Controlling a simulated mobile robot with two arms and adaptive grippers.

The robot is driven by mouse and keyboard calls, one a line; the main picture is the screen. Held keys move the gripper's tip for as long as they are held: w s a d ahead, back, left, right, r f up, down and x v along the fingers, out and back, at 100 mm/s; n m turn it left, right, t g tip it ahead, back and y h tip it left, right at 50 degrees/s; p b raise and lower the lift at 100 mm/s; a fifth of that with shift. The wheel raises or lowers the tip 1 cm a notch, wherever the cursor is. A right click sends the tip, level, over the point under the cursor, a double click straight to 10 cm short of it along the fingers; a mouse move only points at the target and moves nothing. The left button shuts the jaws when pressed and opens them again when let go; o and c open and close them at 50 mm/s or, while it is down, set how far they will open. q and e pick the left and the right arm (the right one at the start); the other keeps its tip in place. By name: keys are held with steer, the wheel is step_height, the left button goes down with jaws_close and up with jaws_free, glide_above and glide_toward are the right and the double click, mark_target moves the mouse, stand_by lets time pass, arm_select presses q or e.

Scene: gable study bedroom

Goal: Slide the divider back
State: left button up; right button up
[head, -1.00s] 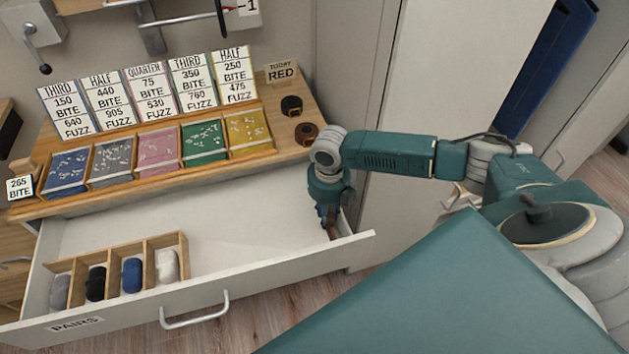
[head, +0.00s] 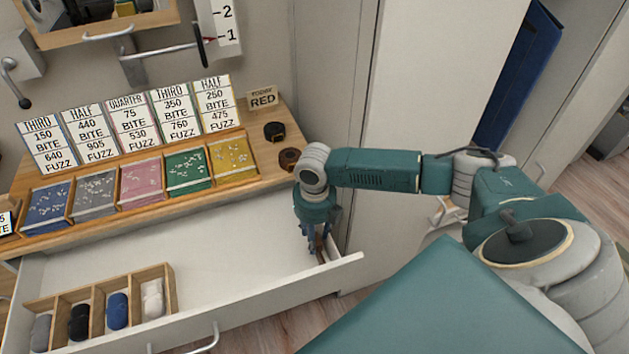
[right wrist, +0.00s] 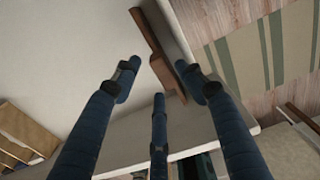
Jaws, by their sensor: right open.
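The divider is a brown wooden piece (right wrist: 150,35) lying along the right end wall inside the open drawer (head: 230,245). In the head view only a small part of the divider (head: 321,246) shows behind my fingers. My right gripper (head: 314,250) reaches down into the drawer's right end. In the right wrist view its fingers (right wrist: 163,85) are spread open, with part of the divider in the gap toward the right finger. I cannot tell whether any finger touches it. My left gripper is not in view.
A wooden sectioned box (head: 170,280) with rolled items sits at the drawer's front left. A counter above holds coloured trays (head: 140,182), price cards (head: 130,125) and two dark rolls (head: 289,158). The drawer's middle floor is clear. A tall pale cabinet (head: 420,90) stands behind my arm.

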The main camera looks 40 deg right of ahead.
step_height(320, 180, up, 6)
steer(key=shift+r, duration=0.1)
steer(key=shift+r, duration=0.1)
stand_by(0.6)
